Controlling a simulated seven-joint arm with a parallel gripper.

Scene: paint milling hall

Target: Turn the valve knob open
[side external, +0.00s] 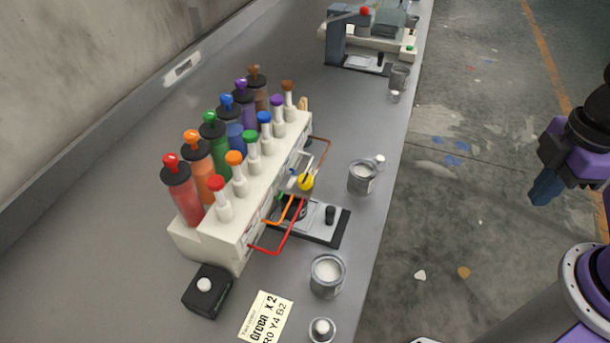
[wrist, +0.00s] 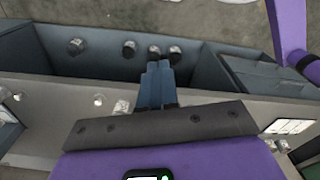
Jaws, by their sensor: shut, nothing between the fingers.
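A white dispenser block (side external: 212,240) stands on the bench and carries coloured canisters with ball tops and a row of coloured-topped white stems. A round yellow knob (side external: 306,182) sits at its front, among thin bent coloured tubes. I cannot tell for certain which of these is the valve knob. My gripper (side external: 541,198) is at the right, over the floor, well apart from the dispenser. In the wrist view its blue fingers (wrist: 157,66) are together and hold nothing. Several dark round pieces (wrist: 128,48) show beyond the fingertips in that view; I cannot tell what they are.
A small scale (side external: 325,222) stands before the dispenser. Open cans (side external: 327,275) and (side external: 362,178) stand near the bench edge. A black button box (side external: 207,291) and a paper card (side external: 266,319) lie at the front. A press-like machine (side external: 345,42) stands at the back.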

